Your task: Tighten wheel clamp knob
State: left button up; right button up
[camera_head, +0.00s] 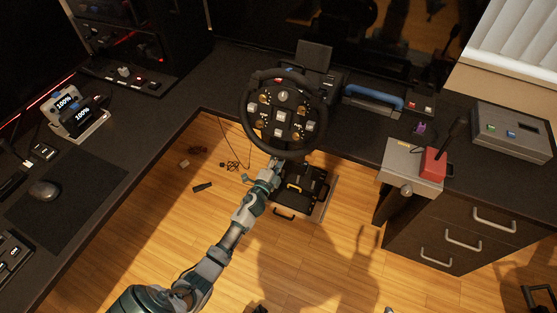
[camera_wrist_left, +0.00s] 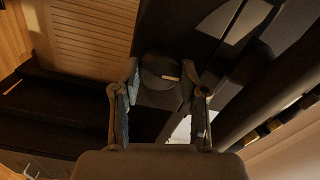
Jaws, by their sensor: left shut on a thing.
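The black racing wheel (camera_head: 283,115) with its many-buttoned centre stands at the desk's inner corner in the head view. My left arm reaches up from the bottom, and my left gripper (camera_head: 279,163) is at the wheel's lower rim, its tips partly hidden under the wheel. In the left wrist view the two fingers of my left gripper (camera_wrist_left: 160,100) stand on either side of a dark, rounded clamp knob (camera_wrist_left: 158,70) with a small light mark. The gripper is shut on this knob. The knob is hidden in the head view. My right gripper is not in view.
The black desk (camera_head: 190,140) bends around an open floor area. Pedals (camera_head: 300,187) lie on the wooden floor below the wheel. A handbrake unit (camera_head: 412,165) and a drawer cabinet (camera_head: 455,220) stand at the right. A mouse (camera_head: 44,190) lies at the left.

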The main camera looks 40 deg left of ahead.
pick_arm(q)
jog(key=shift+s+f, duration=0.1)
jog(key=shift+f, duration=0.2)
jog(key=o, duration=1.1)
jog(key=shift+o, duration=0.2)
jog(key=shift+r, duration=0.1)
jog(key=v, duration=1.1)
jog(key=shift+s, duration=0.35)
